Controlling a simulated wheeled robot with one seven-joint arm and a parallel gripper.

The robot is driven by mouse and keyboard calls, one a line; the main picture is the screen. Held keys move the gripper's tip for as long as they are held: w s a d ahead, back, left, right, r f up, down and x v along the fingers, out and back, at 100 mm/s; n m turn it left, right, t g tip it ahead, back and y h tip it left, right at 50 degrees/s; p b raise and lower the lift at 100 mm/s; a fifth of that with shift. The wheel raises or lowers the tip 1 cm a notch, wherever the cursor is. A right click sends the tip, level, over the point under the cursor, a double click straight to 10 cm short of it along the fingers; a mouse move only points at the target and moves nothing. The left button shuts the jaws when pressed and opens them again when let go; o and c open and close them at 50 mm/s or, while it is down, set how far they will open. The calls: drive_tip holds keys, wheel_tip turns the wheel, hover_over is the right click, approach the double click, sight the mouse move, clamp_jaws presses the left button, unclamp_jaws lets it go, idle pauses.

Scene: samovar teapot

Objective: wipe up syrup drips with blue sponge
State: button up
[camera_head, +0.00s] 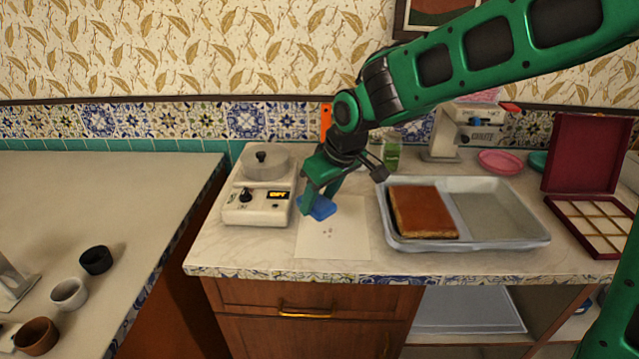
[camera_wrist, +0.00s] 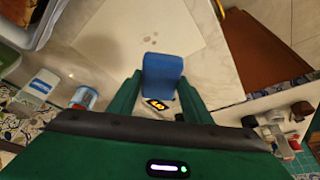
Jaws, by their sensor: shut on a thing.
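My gripper (camera_head: 318,197) is shut on the blue sponge (camera_head: 322,208), low over the back left part of a white sheet (camera_head: 345,243) on the counter. In the wrist view the sponge (camera_wrist: 163,72) sits between my two green fingers. I cannot tell whether it touches the surface. Several small brownish syrup drips (camera_head: 328,231) lie on the sheet, in front of the sponge and apart from it. The drips also show in the wrist view (camera_wrist: 150,40), beyond the sponge.
A white appliance with a dial and display (camera_head: 258,205) stands close on the left. A metal tray (camera_head: 500,238) holding a brown slab (camera_head: 422,211) is close on the right. A red compartment box (camera_head: 585,235) stands at far right. The sheet's front part is clear.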

sight(317, 231)
drive_tip(key=shift+w+d+f, duration=0.1)
drive_tip(key=shift+w, duration=0.3)
drive_tip(key=shift+f, duration=3.6)
drive_tip(key=shift+d+f, duration=0.15)
drive_tip(key=shift+f, duration=0.1)
drive_tip(key=shift+s+d+f, duration=0.1)
drive_tip(key=shift+d, duration=1.85)
drive_tip(key=shift+c, duration=0.4)
drive_tip(key=shift+a, duration=2.2)
drive_tip(key=shift+d+r, duration=0.15)
drive_tip(key=shift+r, duration=3.95)
